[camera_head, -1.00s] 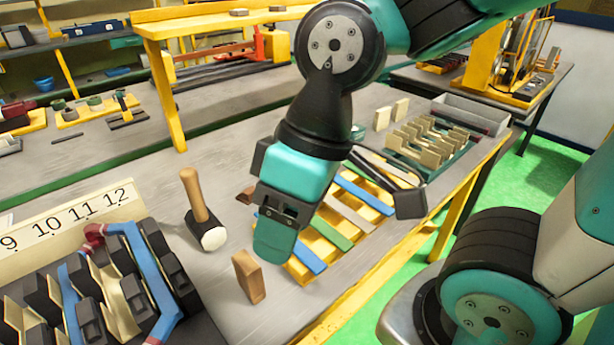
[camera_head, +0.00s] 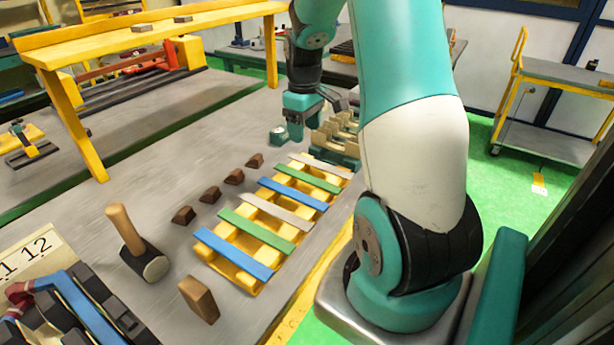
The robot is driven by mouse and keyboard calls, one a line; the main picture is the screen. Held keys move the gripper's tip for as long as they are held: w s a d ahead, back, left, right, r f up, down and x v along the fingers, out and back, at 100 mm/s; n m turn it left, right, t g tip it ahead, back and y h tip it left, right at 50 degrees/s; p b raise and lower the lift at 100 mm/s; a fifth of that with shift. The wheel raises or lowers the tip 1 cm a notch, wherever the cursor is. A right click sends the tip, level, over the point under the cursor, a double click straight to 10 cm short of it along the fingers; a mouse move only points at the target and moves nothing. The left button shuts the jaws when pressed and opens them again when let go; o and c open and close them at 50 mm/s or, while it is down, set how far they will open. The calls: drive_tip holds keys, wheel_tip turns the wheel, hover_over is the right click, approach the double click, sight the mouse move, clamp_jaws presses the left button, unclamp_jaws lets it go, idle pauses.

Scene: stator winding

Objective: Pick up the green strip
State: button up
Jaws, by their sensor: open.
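Two green strips lie across a yellow rack (camera_head: 252,288) on the grey bench: one near the front (camera_head: 257,230), second from the near end, and one farther back (camera_head: 307,179). Blue strips (camera_head: 235,254) and pale strips (camera_head: 278,212) lie between and beside them. My gripper (camera_head: 297,122) is open, small in view, above the bench beyond the rack's far end. It is apart from both green strips and appears empty. My arm's large teal and white link stands to the right of the rack.
A mallet (camera_head: 122,228) and a wooden block (camera_head: 199,299) stand left of the rack. Several small brown blocks (camera_head: 233,176) line its left side. The bench's left middle is clear.

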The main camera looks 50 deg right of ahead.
drive_tip(key=p, duration=0.1)
hover_over(307, 177)
drive_tip(key=f, duration=0.8)
drive_tip(key=shift+w+a, duration=0.1)
drive_tip(key=shift+w, duration=0.15)
drive_tip(key=f, duration=0.1)
drive_tip(key=f+p, duration=0.1)
drive_tip(key=f, duration=0.3)
drive_tip(key=shift+s+f, duration=0.1)
drive_tip(key=shift+s, duration=0.15)
drive_tip(key=shift+c, duration=0.3)
drive_tip(key=c, duration=1)
